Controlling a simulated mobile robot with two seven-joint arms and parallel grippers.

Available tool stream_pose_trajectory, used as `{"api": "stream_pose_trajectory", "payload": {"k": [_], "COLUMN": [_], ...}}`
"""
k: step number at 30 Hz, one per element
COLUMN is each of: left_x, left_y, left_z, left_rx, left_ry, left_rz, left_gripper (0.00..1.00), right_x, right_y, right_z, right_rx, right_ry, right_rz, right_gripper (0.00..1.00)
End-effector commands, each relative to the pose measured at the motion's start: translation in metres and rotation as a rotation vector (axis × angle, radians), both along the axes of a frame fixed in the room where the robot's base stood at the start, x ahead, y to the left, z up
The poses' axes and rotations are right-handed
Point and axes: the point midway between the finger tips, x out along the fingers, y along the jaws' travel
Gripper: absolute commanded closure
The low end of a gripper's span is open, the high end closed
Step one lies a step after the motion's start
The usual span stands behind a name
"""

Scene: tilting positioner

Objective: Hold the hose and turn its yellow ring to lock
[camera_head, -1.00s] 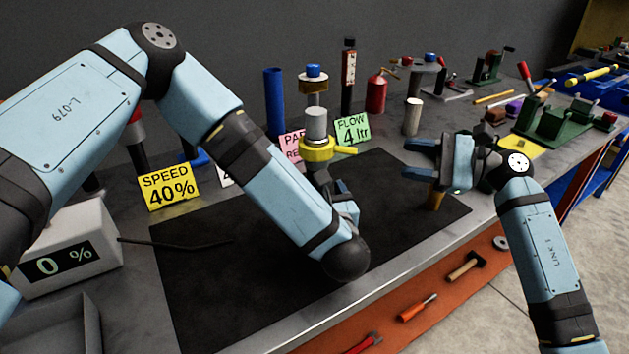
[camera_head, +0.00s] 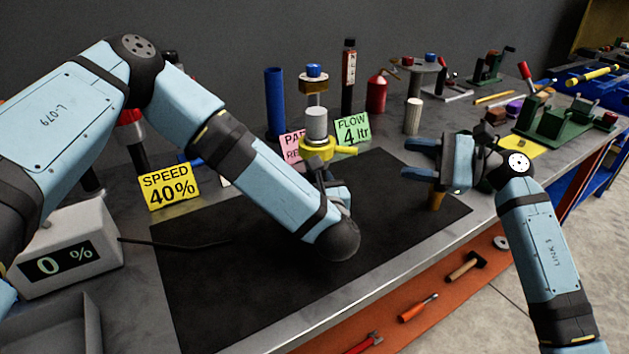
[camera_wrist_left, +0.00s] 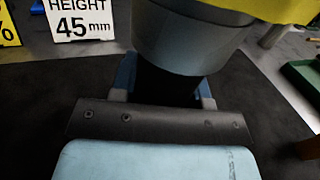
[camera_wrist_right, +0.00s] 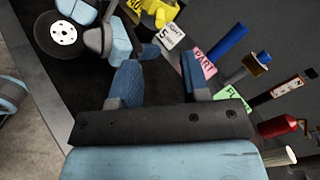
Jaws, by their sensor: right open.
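The yellow ring (camera_head: 318,153) with side lugs sits around a grey cylinder (camera_head: 316,121) on an upright post at the back of the black mat. The dark hose below it is mostly hidden by my left gripper (camera_head: 328,180) in the head view. In the left wrist view, the open left fingers (camera_wrist_left: 166,88) stand on either side of a dark shaft, under a wide grey collar (camera_wrist_left: 190,40); yellow (camera_wrist_left: 275,8) shows above. Contact cannot be told. My right gripper (camera_head: 420,160) is open and empty, right of the ring; its fingers show in the right wrist view (camera_wrist_right: 165,85).
Signs, including a yellow speed card (camera_head: 169,187) and a green flow card (camera_head: 352,131), line the back. A blue cylinder (camera_head: 275,103) and red extinguisher (camera_head: 377,93) stand behind. An orange-brown upright piece (camera_head: 437,198) is under my right gripper. The front mat (camera_head: 240,290) is clear.

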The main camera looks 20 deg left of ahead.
Motion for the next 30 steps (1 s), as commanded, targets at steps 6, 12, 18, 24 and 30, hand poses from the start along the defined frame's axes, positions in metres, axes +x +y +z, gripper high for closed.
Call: {"api": "stream_pose_trajectory", "payload": {"k": [6,12,18,24,30], "left_x": [0.000,0.000,0.000,0.000,0.000], "left_y": [0.000,0.000,0.000,0.000,0.000], "left_z": [0.000,0.000,0.000,-0.001,-0.001], "left_rx": [0.000,-0.001,-0.001,-0.001,-0.001], "left_ry": [0.000,0.001,0.001,0.001,0.001], "left_rz": [0.000,-0.001,-0.001,-0.001,-0.001], "left_gripper": [1.00,1.00,1.00,1.00,1.00], "right_x": [-0.002,-0.023,-0.060,-0.089,-0.104], "right_y": [0.004,0.040,0.086,0.112,0.119], "right_z": [0.006,0.042,0.082,0.105,0.121], "right_rx": [-0.013,-0.152,-0.416,-0.712,-1.030], "right_ry": [-0.019,-0.181,-0.456,-0.728,-0.982], "right_rz": [0.011,0.106,0.234,0.316,0.346], "right_gripper": [0.90,1.00,1.00,1.00,1.00]}}
